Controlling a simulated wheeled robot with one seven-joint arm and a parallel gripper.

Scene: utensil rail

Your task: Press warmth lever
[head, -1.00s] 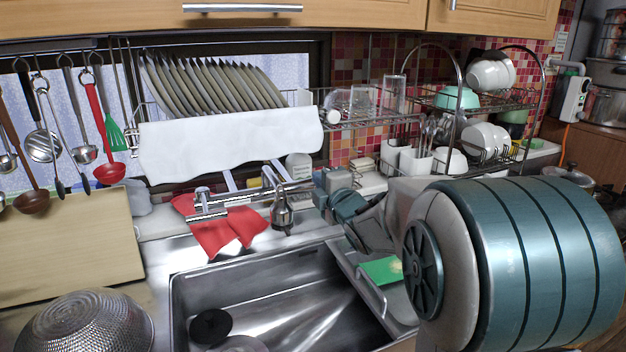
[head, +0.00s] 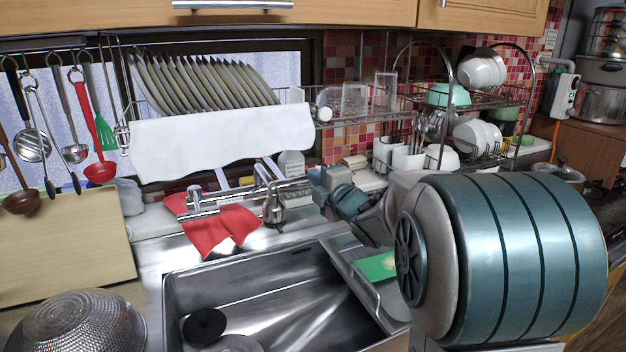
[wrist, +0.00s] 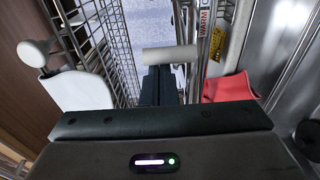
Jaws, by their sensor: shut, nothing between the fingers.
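The metal tap (head: 272,208) stands behind the sink, with a horizontal metal bar in front of the red cloth (head: 210,228). In the wrist view a WARM label (wrist: 204,22) sits on a narrow strip beside upright-looking metal tubes (wrist: 190,45). I cannot clearly pick out the lever itself. My gripper (head: 318,196) is just right of the tap, pointing left along the counter. In the wrist view my gripper's dark fingers (wrist: 161,80) are together and empty, close to the left of the tubes. A pale cylinder (wrist: 171,56) lies just beyond the fingertips; contact cannot be told.
The steel sink (head: 175,300) lies in front. A dish rack (head: 350,120) with plates and cups hangs above; its wire mesh (wrist: 110,40) is close at left in the wrist view. Utensils hang at the left.

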